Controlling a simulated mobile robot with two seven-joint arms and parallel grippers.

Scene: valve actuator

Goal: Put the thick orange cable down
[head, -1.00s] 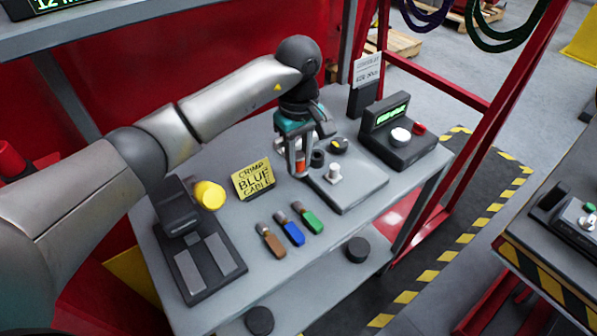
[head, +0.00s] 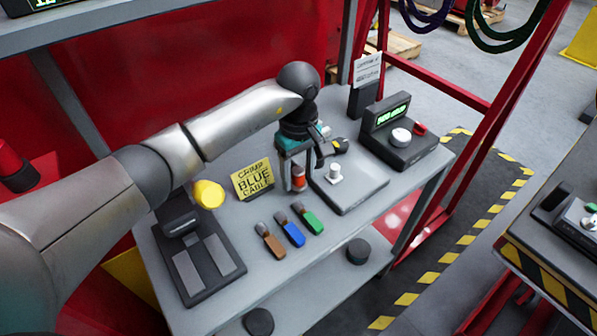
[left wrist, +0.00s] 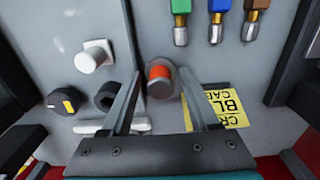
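The thick orange cable (head: 298,183) is a short piece with an orange band and a grey end, standing about upright on the table beside the grey plate. In the left wrist view the orange cable (left wrist: 160,74) shows end-on between the fingertips. My left gripper (head: 299,174) points down over it. Its fingers (left wrist: 160,82) are spread, with a gap showing on each side of the cable. The cable's lower end is partly hidden. My right gripper is not in view.
Brown (head: 270,240), blue (head: 290,230) and green (head: 308,219) cables lie in front. A yellow "CRIMP BLUE CABLE" sign (head: 252,179) stands to the left. The grey plate (head: 352,188) with knobs and a display box (head: 398,135) are to the right.

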